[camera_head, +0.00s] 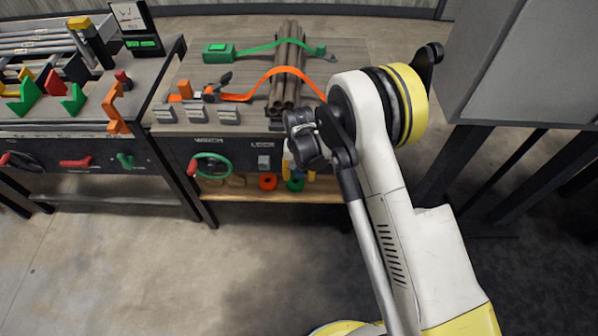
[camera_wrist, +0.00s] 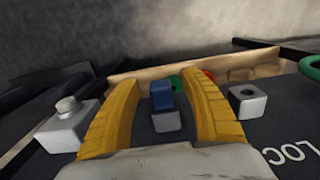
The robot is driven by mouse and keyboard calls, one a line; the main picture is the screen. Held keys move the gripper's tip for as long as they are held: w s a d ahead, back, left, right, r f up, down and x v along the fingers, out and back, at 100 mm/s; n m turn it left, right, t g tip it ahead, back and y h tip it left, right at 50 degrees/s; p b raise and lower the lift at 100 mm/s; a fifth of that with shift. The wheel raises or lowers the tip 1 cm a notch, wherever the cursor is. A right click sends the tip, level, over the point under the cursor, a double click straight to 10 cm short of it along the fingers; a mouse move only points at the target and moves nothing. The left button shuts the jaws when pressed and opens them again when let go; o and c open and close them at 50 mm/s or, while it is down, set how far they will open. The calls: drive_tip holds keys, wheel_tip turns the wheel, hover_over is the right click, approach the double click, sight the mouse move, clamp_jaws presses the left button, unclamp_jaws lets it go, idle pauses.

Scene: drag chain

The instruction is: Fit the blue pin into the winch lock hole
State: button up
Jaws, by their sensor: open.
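The blue pin (camera_wrist: 162,92) shows between my gripper's two yellow fingers in the wrist view. It stands at a grey block (camera_wrist: 166,121) on the dark panel. My gripper (camera_wrist: 164,84) is open, with a visible gap on each side of the pin. To the right of the fingers, a grey block with a dark round hole (camera_wrist: 248,94) sits by the partly seen LOCK lettering, and its hole looks empty. A grey block (camera_head: 264,161) also shows under the LOCK label in the head view.
A green winch wheel (camera_head: 210,166) is on the panel left of the lock. A grey block with a round knob (camera_wrist: 70,118) is close left of my fingers. A wooden shelf (camera_head: 235,188) with coloured parts lies below. Strapped pipes (camera_head: 289,58) lie on the bench top.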

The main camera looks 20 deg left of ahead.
drive_tip(key=shift+c, duration=0.5)
clamp_jaws()
drive_tip(key=shift+s, duration=0.1)
drive_tip(key=shift+s+d+b, duration=0.25)
drive_tip(key=shift+s, duration=0.75)
drive_tip(key=shift+s+d+b, duration=0.2)
drive_tip(key=shift+s+b, duration=0.05)
drive_tip(key=shift+s, duration=0.7)
drive_tip(key=shift+s+d+b, duration=0.2)
drive_tip(key=shift+s, duration=0.6)
drive_tip(key=shift+s+d+b, duration=0.2)
drive_tip(key=shift+s+b, duration=0.05)
drive_tip(key=shift+s, duration=0.6)
drive_tip(key=shift+s+d+b, duration=0.2)
drive_tip(key=shift+s, duration=0.6)
drive_tip(key=c, duration=0.7)
unclamp_jaws()
clamp_jaws()
